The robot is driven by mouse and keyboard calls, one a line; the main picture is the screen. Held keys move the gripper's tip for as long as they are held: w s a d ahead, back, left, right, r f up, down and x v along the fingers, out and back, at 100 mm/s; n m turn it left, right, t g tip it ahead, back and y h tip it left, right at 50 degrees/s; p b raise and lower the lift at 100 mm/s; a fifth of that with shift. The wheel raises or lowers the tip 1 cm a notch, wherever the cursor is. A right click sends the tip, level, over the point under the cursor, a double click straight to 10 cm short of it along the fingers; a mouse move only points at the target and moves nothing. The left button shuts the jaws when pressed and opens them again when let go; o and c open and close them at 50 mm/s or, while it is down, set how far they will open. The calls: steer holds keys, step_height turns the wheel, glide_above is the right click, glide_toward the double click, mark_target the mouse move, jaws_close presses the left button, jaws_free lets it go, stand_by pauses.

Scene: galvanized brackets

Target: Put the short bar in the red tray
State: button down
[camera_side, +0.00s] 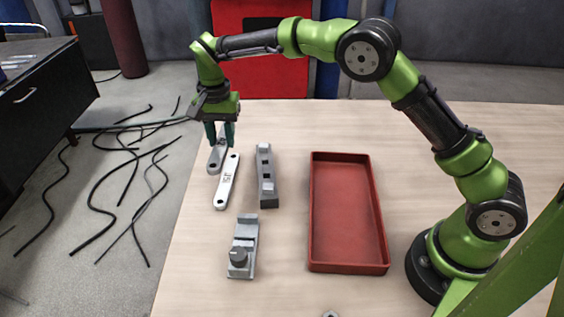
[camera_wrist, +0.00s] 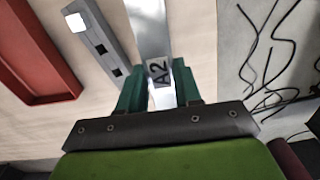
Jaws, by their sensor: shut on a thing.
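My gripper (camera_side: 221,144) points down at the far left of the table, shut on a grey metal bar with rounded ends (camera_side: 215,162), which looks like the short bar. The fingers hide part of it. In the wrist view a bar marked A2 (camera_wrist: 158,72) sits between the fingers. I cannot tell whether it is clear of the table. A second, longer-looking pale bar (camera_side: 226,186) with a dark marking and end holes lies just in front of it. The red tray (camera_side: 314,215) is empty, to the right; its edge also shows in the wrist view (camera_wrist: 45,45).
A grey bracket with square holes (camera_side: 265,172) lies between the bars and the tray. A grey block with a round knob (camera_side: 243,246) lies nearer the front. Part of a small piece (camera_side: 330,314) shows at the bottom edge. The table's left edge is close to the bars.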

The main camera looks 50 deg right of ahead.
steer(key=s+d+r, duration=0.2)
steer(key=d+r, duration=0.2)
steer(key=r, duration=0.1)
glide_above(329, 199)
step_height(329, 199, down, 11)
steer(key=shift+d+f, duration=0.15)
steer(key=shift+f, duration=2.15)
steer(key=shift+f, duration=0.2)
steer(key=c, duration=0.8)
jaws_free()
